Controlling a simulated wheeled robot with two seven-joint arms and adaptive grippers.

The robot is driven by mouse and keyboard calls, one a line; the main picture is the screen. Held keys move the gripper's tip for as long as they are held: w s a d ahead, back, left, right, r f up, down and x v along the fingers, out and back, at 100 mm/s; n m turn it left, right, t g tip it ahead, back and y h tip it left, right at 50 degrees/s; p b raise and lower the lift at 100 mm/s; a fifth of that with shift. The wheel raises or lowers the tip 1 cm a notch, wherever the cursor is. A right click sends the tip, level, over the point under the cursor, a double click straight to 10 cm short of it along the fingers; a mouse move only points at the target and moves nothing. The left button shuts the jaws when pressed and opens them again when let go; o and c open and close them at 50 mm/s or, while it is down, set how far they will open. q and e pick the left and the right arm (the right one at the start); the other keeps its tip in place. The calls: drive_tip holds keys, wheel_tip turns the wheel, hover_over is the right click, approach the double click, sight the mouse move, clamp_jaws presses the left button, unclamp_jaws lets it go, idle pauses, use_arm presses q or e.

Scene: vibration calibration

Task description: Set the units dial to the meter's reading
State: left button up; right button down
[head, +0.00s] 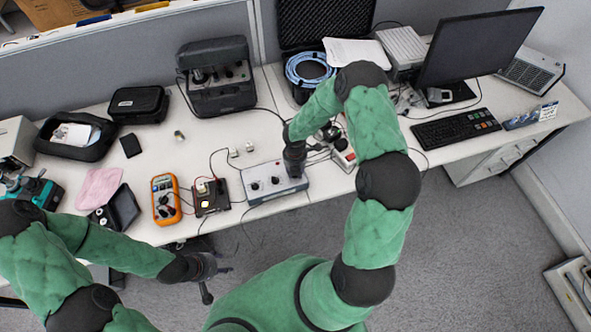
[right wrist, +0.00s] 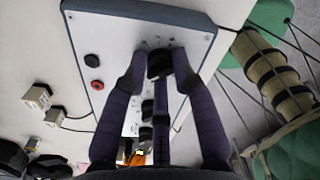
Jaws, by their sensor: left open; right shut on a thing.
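A pale control box with a blue-grey rim (head: 264,195) lies near the front edge of the desk, with several black knobs on its face. My right gripper (head: 294,172) reaches down onto the box's right end. In the right wrist view its fingers (right wrist: 160,72) are shut on the black end knob (right wrist: 159,62); two more knobs (right wrist: 147,107) stand in line behind it. The markings around the held knob are too small to read. An orange multimeter (head: 165,199) lies left of the box; its reading is not legible. My left gripper (head: 207,280) is open and empty in front of the desk.
A small black device (head: 210,197) with leads stands between multimeter and box. White connector blocks (head: 241,151) sit behind the box, and in the right wrist view (right wrist: 38,97) beside it. A keyboard (head: 455,130) and monitor stand right. Cables cross the desk.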

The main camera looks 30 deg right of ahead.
idle(0.3)
drive_tip(key=c, duration=1)
unclamp_jaws()
wheel_tip(320, 180, up, 12)
